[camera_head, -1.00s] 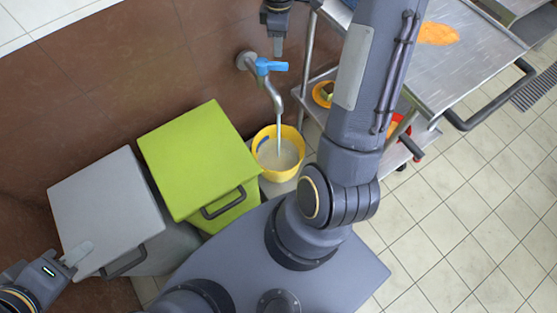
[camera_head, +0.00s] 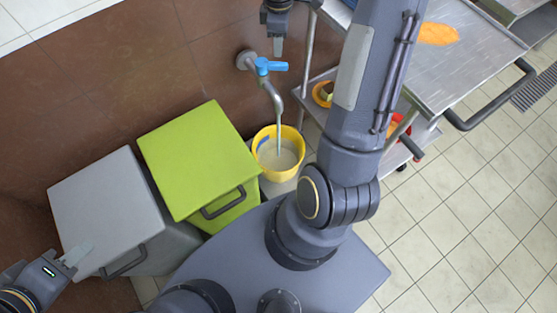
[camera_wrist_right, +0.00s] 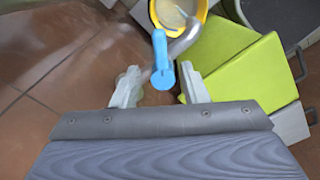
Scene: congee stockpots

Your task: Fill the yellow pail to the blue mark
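The yellow pail (camera_head: 293,137) stands upright under the tap spout (camera_head: 272,97), and a stream of water falls into it. Pale liquid (camera_head: 281,158) lies inside, below a blue mark (camera_head: 263,142) on the inner wall. The tap has a blue lever (camera_head: 272,66). My right gripper (camera_head: 278,46) is just above the lever in the head view. In the right wrist view, its fingers (camera_wrist_right: 161,88) are apart, with the blue lever (camera_wrist_right: 161,58) between and beyond them, not clamped. My left gripper (camera_head: 74,257) is over the grey bin; its finger gap is unclear.
A green-lidded bin (camera_head: 195,155) and a grey-lidded bin (camera_head: 105,208) stand left of the pail. A steel cart (camera_head: 470,75) with an orange patch on top stands at the right. Tiled floor (camera_head: 480,210) at the lower right is clear.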

